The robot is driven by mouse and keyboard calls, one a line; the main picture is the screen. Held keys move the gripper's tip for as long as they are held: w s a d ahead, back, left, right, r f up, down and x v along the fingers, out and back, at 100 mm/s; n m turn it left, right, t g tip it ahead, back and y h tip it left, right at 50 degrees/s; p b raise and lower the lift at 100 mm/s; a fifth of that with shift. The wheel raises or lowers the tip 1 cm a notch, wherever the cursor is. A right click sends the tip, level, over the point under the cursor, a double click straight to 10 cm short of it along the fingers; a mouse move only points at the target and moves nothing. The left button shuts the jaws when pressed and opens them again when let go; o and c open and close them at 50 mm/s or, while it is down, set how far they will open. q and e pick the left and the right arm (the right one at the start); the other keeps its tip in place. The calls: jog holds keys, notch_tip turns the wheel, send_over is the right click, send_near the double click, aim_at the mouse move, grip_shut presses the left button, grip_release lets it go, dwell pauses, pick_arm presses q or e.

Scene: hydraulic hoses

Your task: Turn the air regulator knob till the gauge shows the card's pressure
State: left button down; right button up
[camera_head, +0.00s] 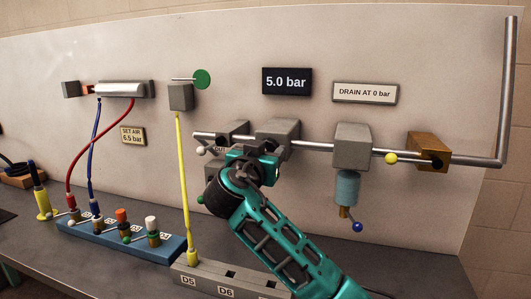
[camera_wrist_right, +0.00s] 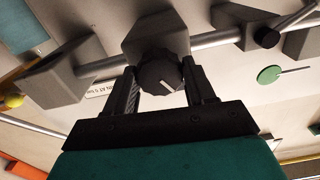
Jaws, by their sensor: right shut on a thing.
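The dark regulator knob (camera_wrist_right: 160,72) with a pale pointer line sits on a grey block (camera_wrist_right: 155,35) in the right wrist view. My right gripper (camera_wrist_right: 162,85) has one finger on each side of the knob and is shut on it. In the head view my right gripper (camera_head: 255,158) is at the grey regulator block (camera_head: 278,130) on the pipe, and the arm largely hides the knob. The black gauge display (camera_head: 287,81) reads 5.0 bar. The card (camera_head: 132,135) reads SET AIR 6.5 bar. My left gripper is not in view.
The steel pipe (camera_head: 310,147) carries several blocks, including a brass one (camera_head: 428,150) and a teal-bowled unit (camera_head: 347,188). A DRAIN AT 0 bar sign (camera_head: 365,93) hangs above. A yellow hose (camera_head: 183,185) stands left of my arm. A blue manifold (camera_head: 120,237) is on the bench.

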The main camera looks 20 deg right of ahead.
pick_arm(q)
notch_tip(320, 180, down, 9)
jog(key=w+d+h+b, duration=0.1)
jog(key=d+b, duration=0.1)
jog(key=b, duration=1)
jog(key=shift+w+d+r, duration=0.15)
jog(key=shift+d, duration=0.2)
pick_arm(e)
jog(key=shift+f+m, duration=0.15)
jog(key=shift+m, duration=4.25)
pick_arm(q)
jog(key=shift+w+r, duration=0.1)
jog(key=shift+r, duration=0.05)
pick_arm(e)
jog(key=o, duration=0.7)
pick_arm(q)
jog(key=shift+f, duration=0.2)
pick_arm(e)
jog(key=o, duration=0.3)
jog(key=shift+o, duration=0.2)
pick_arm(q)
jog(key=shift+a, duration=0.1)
pick_arm(e)
jog(key=shift+s, duration=0.1)
